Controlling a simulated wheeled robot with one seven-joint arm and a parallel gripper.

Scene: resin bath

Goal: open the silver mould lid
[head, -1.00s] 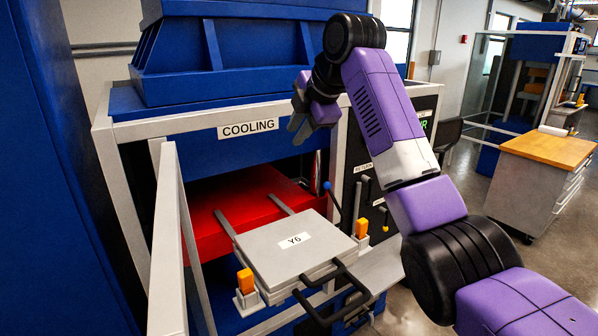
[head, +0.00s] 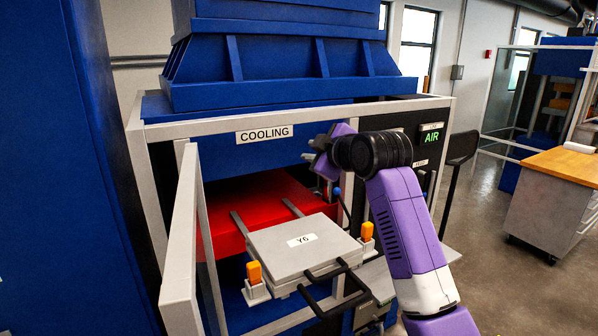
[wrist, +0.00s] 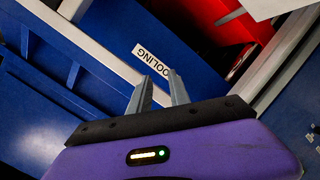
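The silver mould lid (head: 280,250) is a flat grey plate labelled Y6, lying level on its mould in front of the press. Black bar handles (head: 335,292) stick out at its front and right edge. The lid looks shut down on the mould. My gripper (head: 312,147) is above and behind the lid, near the COOLING sign, well clear of the lid. In the wrist view its two grey fingers (wrist: 160,78) stand apart with nothing between them. A pale plate corner shows at the top right there; I cannot tell if it is the lid.
Orange-topped posts (head: 255,274) and (head: 367,232) flank the mould. A red platen (head: 265,205) lies behind it under the blue press (head: 285,75). A white guard rail (head: 182,245) stands at left. A wooden-topped cabinet (head: 555,165) is at right, with open floor before it.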

